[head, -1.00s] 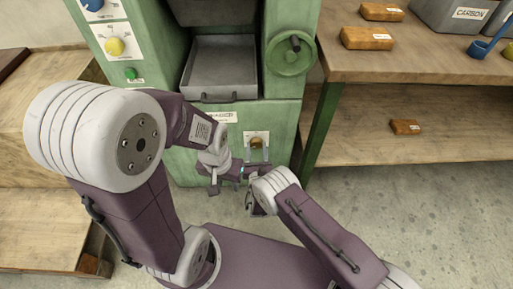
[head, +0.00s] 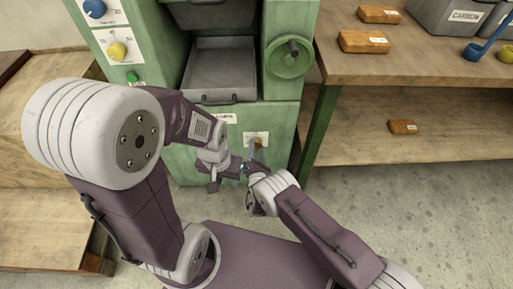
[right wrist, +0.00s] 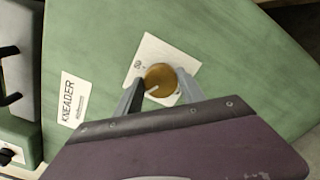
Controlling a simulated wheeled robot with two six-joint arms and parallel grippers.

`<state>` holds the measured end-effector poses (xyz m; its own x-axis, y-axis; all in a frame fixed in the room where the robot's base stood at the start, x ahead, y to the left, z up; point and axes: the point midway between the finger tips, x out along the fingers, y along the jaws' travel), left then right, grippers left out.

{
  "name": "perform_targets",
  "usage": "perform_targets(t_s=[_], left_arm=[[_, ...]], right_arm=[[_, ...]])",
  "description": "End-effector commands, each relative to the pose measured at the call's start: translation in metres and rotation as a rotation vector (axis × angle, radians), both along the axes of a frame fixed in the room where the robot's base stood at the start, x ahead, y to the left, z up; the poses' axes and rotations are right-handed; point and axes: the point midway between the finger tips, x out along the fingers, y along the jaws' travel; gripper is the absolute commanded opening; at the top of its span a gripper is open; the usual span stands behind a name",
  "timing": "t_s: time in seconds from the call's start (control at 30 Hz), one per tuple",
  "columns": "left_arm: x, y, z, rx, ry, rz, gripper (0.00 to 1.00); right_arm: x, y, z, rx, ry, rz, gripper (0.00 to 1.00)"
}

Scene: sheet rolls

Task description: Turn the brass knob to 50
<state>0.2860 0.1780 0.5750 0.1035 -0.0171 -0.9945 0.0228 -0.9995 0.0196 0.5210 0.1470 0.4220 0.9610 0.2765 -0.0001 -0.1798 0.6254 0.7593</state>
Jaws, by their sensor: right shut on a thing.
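The brass knob (right wrist: 160,79) is round and sits on a white plate (right wrist: 184,59) on the green machine front. A pale pointer line on it runs toward the lower left in the right wrist view. In the head view the knob (head: 258,142) is small and partly covered. My right gripper (right wrist: 160,77) has one grey finger on each side of the knob and is shut on it; it also shows in the head view (head: 256,147). My left gripper (head: 225,185) hangs lower and to the left, its fingers apart and empty. The scale numbers are too small to read.
A label reading KNEADER (right wrist: 73,100) is beside the knob plate. Above are a grey tray (head: 220,72) and a green handwheel (head: 289,57). Blue (head: 95,8) and yellow (head: 117,51) knobs are at upper left. A wooden bench (head: 420,75) stands right.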

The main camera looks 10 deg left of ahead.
Motion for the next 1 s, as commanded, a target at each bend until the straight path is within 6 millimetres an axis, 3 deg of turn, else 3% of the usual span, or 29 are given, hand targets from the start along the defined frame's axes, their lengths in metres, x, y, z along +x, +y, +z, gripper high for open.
perform_targets(t_s=[1.0], left_arm=[[0.000, 0.000, 0.022, 0.000, 0.000, 0.000, 0.36]], right_arm=[[0.000, -0.001, -0.003, 0.857, 0.246, -0.001, 0.06]])
